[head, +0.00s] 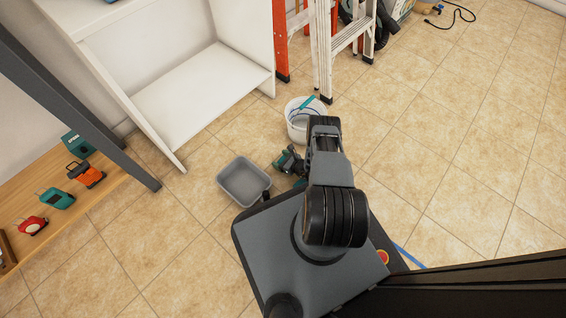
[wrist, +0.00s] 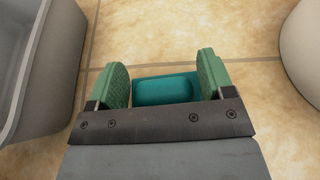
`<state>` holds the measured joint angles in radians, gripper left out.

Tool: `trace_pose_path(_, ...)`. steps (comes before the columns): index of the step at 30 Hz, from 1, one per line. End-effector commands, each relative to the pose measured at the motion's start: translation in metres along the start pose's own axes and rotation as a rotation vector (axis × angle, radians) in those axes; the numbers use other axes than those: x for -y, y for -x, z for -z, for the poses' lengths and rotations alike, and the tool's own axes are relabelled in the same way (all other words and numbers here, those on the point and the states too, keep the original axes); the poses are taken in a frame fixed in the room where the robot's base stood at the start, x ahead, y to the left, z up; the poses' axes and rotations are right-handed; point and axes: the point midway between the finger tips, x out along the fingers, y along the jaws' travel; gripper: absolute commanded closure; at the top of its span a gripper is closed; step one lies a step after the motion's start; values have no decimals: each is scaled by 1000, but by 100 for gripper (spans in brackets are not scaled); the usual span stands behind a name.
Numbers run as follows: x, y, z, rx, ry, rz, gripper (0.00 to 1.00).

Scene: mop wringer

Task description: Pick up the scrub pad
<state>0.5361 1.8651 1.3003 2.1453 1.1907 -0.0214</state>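The scrub pad, a flat teal block with rounded corners (wrist: 165,88), shows in the wrist view between my gripper's two green fingers. It appears to lie on the tiled floor, and its near edge is hidden behind the dark gripper bar. My gripper (wrist: 164,72) is open, one finger on each side of the pad. Whether either finger touches the pad I cannot tell. In the head view my gripper (head: 289,160) is low over the floor, partly covered by my arm, and I cannot make out the pad clearly there.
A grey bin (head: 225,190) stands left of my gripper, and its wall (wrist: 48,80) is close in the wrist view. A white bucket (head: 296,134) with a teal-handled item stands beyond, near an orange and white ladder (head: 324,50). A wooden shelf (head: 85,212) holds several small items.

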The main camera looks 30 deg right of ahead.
Motion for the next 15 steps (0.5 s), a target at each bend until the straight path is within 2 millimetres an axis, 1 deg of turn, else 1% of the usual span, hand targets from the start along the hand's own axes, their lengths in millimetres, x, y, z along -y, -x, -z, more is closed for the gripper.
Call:
trace_pose_path(1, 0, 0, 0, 0, 0, 0, 30)
trace_pose_path(2, 0, 0, 0, 0, 0, 0, 33)
trace_pose_path(11, 1, 1, 0, 0, -1, 3, 62)
trace_pose_path(15, 2, 1, 0, 0, -1, 4, 63)
